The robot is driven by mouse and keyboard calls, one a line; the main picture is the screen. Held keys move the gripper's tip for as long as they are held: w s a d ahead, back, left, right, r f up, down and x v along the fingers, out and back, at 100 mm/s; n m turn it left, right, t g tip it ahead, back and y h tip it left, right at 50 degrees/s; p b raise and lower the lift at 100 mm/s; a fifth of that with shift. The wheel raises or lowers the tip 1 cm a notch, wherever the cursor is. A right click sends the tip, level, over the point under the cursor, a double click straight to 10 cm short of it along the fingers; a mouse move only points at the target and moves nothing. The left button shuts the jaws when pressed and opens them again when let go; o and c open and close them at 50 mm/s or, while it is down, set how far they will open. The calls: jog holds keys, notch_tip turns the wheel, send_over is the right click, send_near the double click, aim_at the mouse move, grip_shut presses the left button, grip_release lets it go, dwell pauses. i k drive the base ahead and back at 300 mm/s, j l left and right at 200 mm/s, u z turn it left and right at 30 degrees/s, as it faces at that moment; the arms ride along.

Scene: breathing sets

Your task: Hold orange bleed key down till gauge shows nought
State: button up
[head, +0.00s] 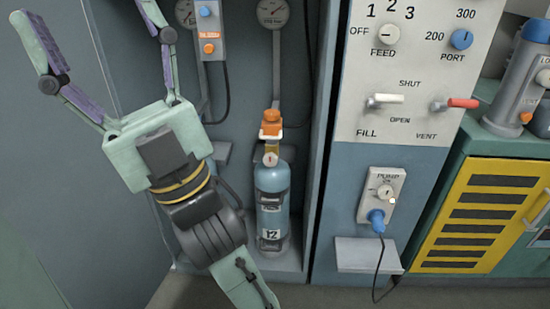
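A small grey hanging control box (208,28) is at the upper left of centre. It has a blue key (205,12) at the top and an orange key (209,48) below, with a small orange label between them, too small to read surely. A second gauge (185,12) is partly hidden behind the box and my finger. My gripper (85,12) is open and empty, left of the box. Its right finger is near the box, with a gap in the picture.
A blue cylinder (271,205) marked 12, with an orange top, stands upright in the bay under the gauge. A panel (420,100) with feed, port, fill and vent controls is to the right. A plugged pump switch (381,195) and a yellow louvred cabinet (480,215) are lower right.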

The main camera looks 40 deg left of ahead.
aim_at(209, 49)
jog(key=u, duration=1.3)
